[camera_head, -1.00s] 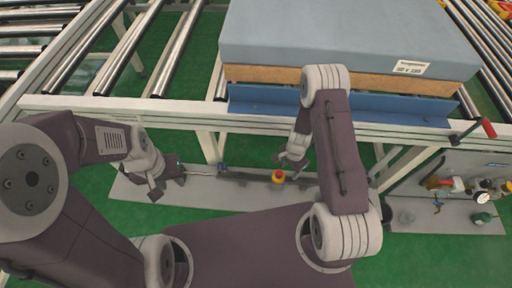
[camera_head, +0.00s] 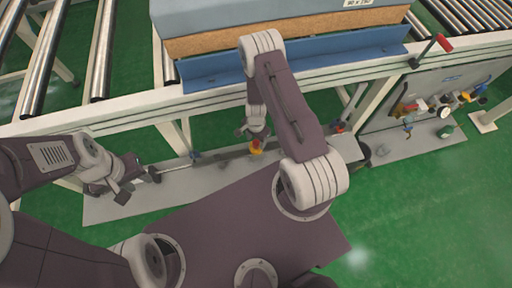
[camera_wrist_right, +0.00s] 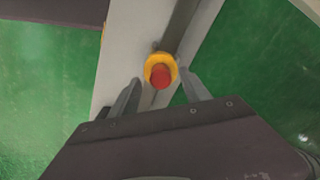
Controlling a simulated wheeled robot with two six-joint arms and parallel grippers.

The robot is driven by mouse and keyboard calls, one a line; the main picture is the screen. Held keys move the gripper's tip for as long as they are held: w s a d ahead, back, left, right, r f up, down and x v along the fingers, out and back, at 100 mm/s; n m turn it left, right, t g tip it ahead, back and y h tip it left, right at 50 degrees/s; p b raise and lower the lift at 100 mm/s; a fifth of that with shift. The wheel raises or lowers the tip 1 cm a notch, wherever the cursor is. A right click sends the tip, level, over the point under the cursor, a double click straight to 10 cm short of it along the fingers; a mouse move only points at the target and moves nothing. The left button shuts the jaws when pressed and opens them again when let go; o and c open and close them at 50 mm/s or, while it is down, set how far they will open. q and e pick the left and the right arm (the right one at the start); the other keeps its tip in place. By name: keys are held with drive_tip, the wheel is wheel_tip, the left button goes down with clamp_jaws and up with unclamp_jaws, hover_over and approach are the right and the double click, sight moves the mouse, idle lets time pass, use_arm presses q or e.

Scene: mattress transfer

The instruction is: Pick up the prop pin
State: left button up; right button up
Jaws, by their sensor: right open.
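No part is plainly marked as the prop pin, and I cannot tell which one it is. A red-topped yellow knob (camera_head: 256,147) sits above the grey floor strip under the conveyor frame. My right gripper (camera_head: 251,134) is just by it and hides part of it. In the right wrist view the red and yellow knob (camera_wrist_right: 160,72) shows between and just beyond the two spread fingers (camera_wrist_right: 161,95), with no clear contact. A grey bar (camera_wrist_right: 180,28) runs behind it. My left gripper (camera_head: 128,187) is low at the left over the grey strip, its fingers apart and empty.
The conveyor frame's white rail (camera_head: 130,118) crosses above the strip. A red-handled lever (camera_head: 443,43) and a panel with several tools (camera_head: 405,107) are at the right. Green floor is clear at lower right.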

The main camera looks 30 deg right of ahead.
sight(256, 142)
wheel_tip(256, 142, down, 3)
drive_tip(key=shift+w+f+b, duration=0.1)
drive_tip(key=shift+b, duration=0.75)
drive_tip(key=shift+r, duration=0.25)
clamp_jaws()
use_arm(q)
wheel_tip(256, 142, down, 3)
drive_tip(key=shift+r, duration=0.2)
drive_tip(key=shift+p, duration=0.3)
use_arm(e)
drive_tip(key=shift+r, duration=0.1)
